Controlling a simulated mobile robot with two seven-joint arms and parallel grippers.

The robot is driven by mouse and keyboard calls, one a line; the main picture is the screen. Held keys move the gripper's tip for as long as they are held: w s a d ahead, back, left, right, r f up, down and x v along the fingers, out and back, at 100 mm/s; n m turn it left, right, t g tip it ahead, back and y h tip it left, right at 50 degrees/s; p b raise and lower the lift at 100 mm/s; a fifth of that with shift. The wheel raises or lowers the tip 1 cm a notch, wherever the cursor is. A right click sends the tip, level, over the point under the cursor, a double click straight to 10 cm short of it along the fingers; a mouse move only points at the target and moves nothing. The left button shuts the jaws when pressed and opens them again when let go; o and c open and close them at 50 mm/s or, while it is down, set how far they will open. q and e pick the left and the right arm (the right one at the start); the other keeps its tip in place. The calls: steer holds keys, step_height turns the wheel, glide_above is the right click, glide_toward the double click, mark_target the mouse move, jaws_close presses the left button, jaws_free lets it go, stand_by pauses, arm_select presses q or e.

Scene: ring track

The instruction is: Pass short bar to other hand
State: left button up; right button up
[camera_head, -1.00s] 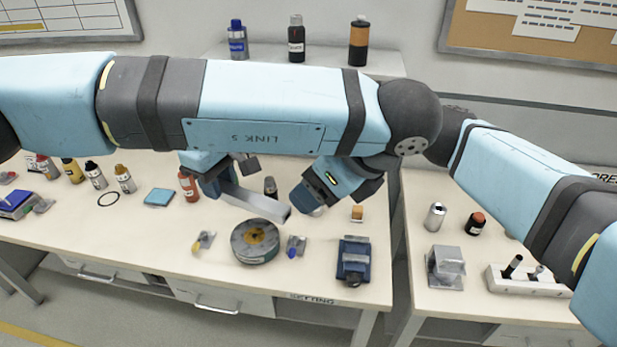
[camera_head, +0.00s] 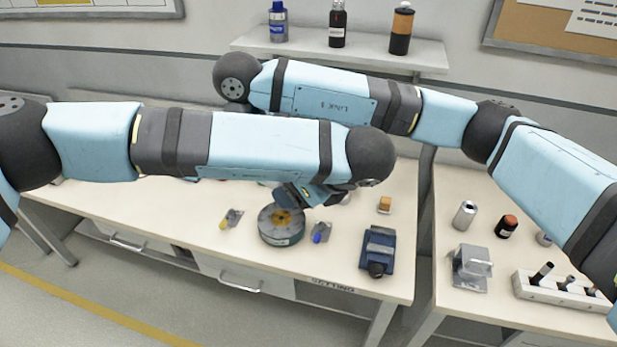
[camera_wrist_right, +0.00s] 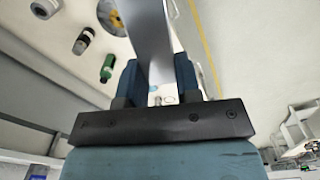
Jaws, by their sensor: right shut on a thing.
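The short bar (camera_wrist_right: 150,38) is a flat grey metal piece in the right wrist view. My right gripper (camera_wrist_right: 157,80) is shut on it, one dark blue finger on each side, and the bar extends away from the fingers. In the head view the bar and my right gripper are hidden behind my left arm. My left gripper (camera_head: 291,197) is in the head view, over the upper edge of the round grey disc. Its fingertips are too small and covered to show how far apart they are.
On the bench are the round disc (camera_head: 281,237), two small clips (camera_head: 231,218) (camera_head: 321,232), a blue fixture (camera_head: 377,250) and an orange block (camera_head: 384,205). The right table holds a silver can (camera_head: 465,215), a grey bracket (camera_head: 471,268) and a rack (camera_head: 540,287). Bottles stand on the shelf (camera_head: 330,47).

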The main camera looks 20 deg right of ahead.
arm_select(q)
steer(key=shift+w+f, duration=0.1)
steer(key=shift+f, duration=0.05)
steer(key=shift+c, duration=0.3)
steer(key=c, duration=1)
steer(key=shift+c, duration=0.4)
arm_select(e)
steer(key=o, duration=1)
steer(key=shift+o, duration=0.2)
